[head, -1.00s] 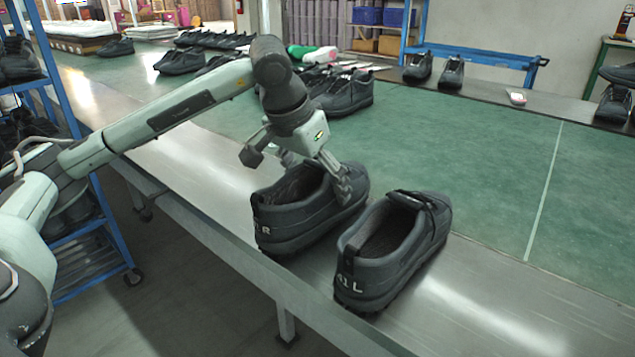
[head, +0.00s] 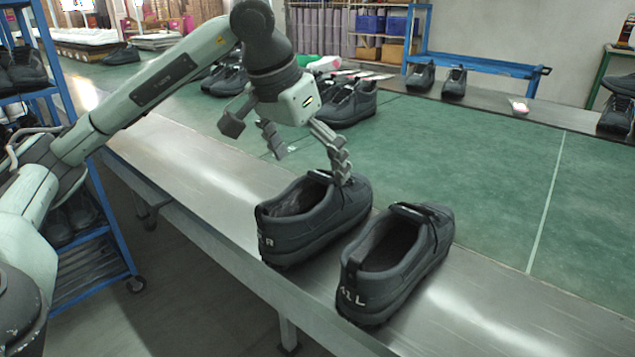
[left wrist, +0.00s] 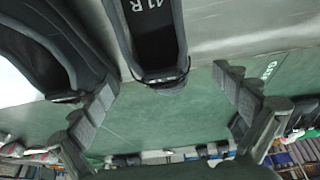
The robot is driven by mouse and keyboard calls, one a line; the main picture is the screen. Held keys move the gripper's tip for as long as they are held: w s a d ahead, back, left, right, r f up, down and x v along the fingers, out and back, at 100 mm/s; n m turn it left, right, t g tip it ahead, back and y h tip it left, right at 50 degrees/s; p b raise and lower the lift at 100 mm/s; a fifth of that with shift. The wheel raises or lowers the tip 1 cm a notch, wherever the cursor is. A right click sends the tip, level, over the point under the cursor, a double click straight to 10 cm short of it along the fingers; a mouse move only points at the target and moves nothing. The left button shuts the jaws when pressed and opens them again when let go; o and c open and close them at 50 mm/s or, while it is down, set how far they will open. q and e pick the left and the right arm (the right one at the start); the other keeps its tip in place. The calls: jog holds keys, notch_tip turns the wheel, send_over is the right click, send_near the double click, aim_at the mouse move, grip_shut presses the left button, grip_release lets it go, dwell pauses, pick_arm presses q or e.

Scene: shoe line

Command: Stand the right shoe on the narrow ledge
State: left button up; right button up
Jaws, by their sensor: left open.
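The right shoe (head: 315,222), dark and marked R at its heel, stands upright on the narrow steel ledge (head: 200,180) along the table's near edge. The left shoe (head: 390,265), marked L, stands upright beside it, to its right. My left gripper (head: 310,158) is open and empty above the toe end of the right shoe; one fingertip overlaps the shoe in the head view. In the left wrist view, the right shoe (left wrist: 157,45) shows "41 R" inside, and its toe points between the spread fingers (left wrist: 168,98). The left shoe (left wrist: 45,50) lies partly behind one finger. My right gripper is out of view.
More dark shoes (head: 350,103) stand on the green table surface (head: 450,150) behind my gripper. Others (head: 420,77) stand on the far strip. A blue rack (head: 100,215) is at the left. The green surface right of the pair is clear.

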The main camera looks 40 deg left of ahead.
pick_arm(q)
jog(key=v, duration=0.4)
jog(key=shift+r, duration=0.2)
dwell(0.4)
